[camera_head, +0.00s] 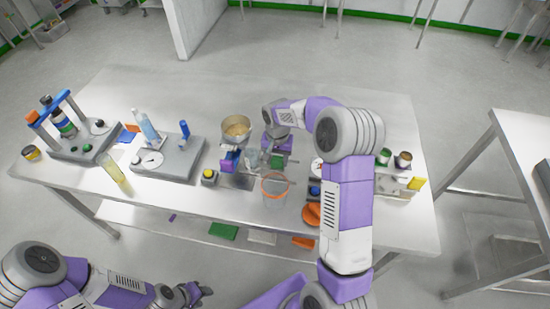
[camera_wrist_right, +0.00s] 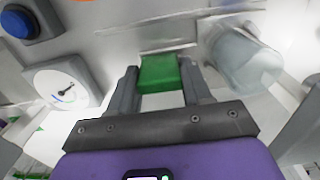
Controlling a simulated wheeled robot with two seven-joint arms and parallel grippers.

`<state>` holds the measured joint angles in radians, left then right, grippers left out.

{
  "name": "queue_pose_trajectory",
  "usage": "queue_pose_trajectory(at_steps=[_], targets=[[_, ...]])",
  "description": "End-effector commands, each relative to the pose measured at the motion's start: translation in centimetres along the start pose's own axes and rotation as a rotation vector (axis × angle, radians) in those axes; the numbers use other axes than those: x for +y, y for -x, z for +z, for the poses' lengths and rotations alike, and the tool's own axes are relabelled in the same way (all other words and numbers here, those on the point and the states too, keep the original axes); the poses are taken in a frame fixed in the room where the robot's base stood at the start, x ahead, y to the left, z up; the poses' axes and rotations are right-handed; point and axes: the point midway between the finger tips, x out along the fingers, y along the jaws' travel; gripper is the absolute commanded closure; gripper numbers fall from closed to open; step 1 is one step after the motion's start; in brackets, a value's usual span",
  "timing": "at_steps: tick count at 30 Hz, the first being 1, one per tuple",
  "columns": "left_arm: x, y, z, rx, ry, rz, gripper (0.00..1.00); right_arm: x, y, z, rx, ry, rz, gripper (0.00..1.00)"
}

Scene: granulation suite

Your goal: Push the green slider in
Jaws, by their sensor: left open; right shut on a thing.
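The green slider (camera_wrist_right: 160,73) is a small green block between the two fingers of my right gripper (camera_wrist_right: 158,85) in the right wrist view. The fingers are closed on its sides. In the head view the green slider (camera_head: 278,160) shows as a small green patch under my right gripper (camera_head: 272,158), beside the device with the pan on top. The gripper hides part of it and its track. My left gripper (camera_head: 196,292) is open and empty, low in front of the table, far from the slider.
The wrist view shows a white dial (camera_wrist_right: 66,88) and a blue button (camera_wrist_right: 18,22). The table's back left is clear.

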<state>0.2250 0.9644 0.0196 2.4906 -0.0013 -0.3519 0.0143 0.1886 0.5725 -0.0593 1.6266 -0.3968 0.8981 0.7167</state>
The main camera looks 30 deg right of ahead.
Motion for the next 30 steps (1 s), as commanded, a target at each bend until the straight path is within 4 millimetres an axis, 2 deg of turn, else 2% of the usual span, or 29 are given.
queue_pose_trajectory(at_steps=[4, 5, 9, 10, 20, 30], targets=[[0.0, 0.0, 0.0, 0.0, -0.001, 0.0, 0.57, 0.0, 0.1, -0.1, 0.002, -0.001, 0.0, 1.0], [0.0, 0.0, 0.0, 0.0, -0.001, 0.0, 0.57, -0.1, 0.1, -0.1, 0.002, -0.001, 0.0, 0.5], [0.0, 0.0, 0.0, 0.0, -0.001, 0.0, 0.57, -0.2, 0.1, 0.0, 0.002, 0.001, 0.0, 0.28], [0.0, 0.0, 0.0, 0.0, -0.001, 0.0, 0.57, -0.2, 0.1, 0.0, 0.002, 0.001, 0.0, 0.26], [0.1, 0.1, 0.0, 0.0, 0.0, 0.0, 0.57, -0.2, 0.5, 0.0, 0.002, 0.002, 0.0, 0.26], [0.5, 1.4, 0.1, 0.0, 0.0, 0.0, 0.57, -0.3, 6.0, -0.1, 0.005, 0.001, -0.002, 0.26]])
